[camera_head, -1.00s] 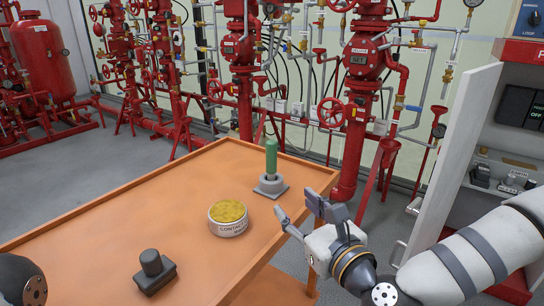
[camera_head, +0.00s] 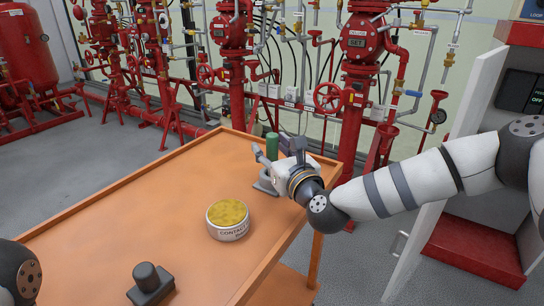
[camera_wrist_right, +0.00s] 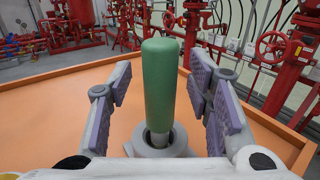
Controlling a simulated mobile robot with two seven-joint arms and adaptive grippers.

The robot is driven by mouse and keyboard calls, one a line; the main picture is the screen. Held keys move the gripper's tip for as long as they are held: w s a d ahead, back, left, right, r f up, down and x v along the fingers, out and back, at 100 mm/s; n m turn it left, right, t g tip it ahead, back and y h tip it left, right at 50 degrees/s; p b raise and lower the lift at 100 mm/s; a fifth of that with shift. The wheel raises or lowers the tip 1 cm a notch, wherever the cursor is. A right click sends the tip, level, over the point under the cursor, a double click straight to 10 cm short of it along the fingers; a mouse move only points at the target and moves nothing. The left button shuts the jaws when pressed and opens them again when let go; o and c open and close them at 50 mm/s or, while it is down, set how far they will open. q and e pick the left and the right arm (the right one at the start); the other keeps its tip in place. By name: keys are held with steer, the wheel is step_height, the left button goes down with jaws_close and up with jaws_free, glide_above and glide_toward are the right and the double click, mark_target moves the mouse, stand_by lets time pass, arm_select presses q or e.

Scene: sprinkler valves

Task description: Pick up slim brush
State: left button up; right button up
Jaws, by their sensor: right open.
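The slim brush shows as a green handle (camera_head: 272,145) on a grey shaft, standing upright in a grey holder (camera_head: 264,184) near the far right of the orange table. My right gripper (camera_head: 279,152) is open at the brush. In the right wrist view the green handle (camera_wrist_right: 159,90) stands between the purple-padded fingers of the gripper (camera_wrist_right: 160,95), with a gap on each side. The shaft goes down into the holder's round opening, so the brush's lower end is hidden. My left gripper is not in view.
A round tin with a yellow top (camera_head: 228,219) stands on the orange table (camera_head: 150,205), nearer than the brush. A dark grey block with a knob (camera_head: 148,283) is at the near edge. Red valves and pipes (camera_head: 355,80) stand behind the table, which has a raised rim.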

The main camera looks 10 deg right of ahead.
jaws_close()
